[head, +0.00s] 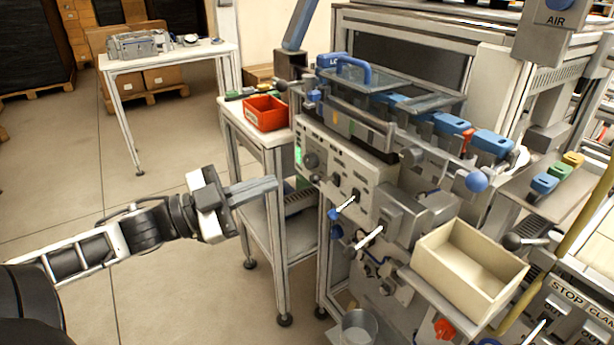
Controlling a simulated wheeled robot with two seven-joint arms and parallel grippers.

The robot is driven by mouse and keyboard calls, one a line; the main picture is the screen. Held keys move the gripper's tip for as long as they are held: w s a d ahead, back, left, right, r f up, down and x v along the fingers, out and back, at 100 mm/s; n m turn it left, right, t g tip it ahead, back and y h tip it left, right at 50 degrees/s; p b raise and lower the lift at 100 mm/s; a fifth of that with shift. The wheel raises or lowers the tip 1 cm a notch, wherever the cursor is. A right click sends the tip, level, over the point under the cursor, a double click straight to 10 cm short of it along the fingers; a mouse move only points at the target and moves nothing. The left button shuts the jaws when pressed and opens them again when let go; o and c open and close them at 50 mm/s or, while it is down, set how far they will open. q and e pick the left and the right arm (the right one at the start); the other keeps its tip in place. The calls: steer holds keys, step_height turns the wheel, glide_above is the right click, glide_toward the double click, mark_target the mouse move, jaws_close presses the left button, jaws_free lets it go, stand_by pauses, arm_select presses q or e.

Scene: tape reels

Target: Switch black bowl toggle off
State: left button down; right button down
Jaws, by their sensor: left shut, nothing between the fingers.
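The machine's light control panel (348,165) faces me at the centre. It carries a round dark knob (312,159), a green lit part (298,154) and small black toggles (357,195) along its lower part. The labels are too small to read, so I cannot tell which toggle is the black bowl one or its position. My left gripper (274,184) is shut and empty, left of the panel and apart from it, its fingers pointing right towards it. My right gripper is not in view.
A side table (236,118) with a red bin (265,113) stands left of the machine. White-tipped levers (369,238) stick out below the panel. A cream open box (470,265) sits at the lower right. A metal cup (359,328) is at the bottom. The floor on the left is clear.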

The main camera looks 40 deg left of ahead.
arm_select(q)
steer(key=r, duration=0.2)
glide_above(322, 179)
steer(key=s+d, duration=0.1)
steer(key=s, duration=0.3)
steer(key=f, duration=0.1)
steer(key=a+f, duration=0.1)
steer(key=f, duration=0.1)
steer(key=shift+w+a+f+b, duration=0.2)
steer(key=shift+a+f+b, duration=0.2)
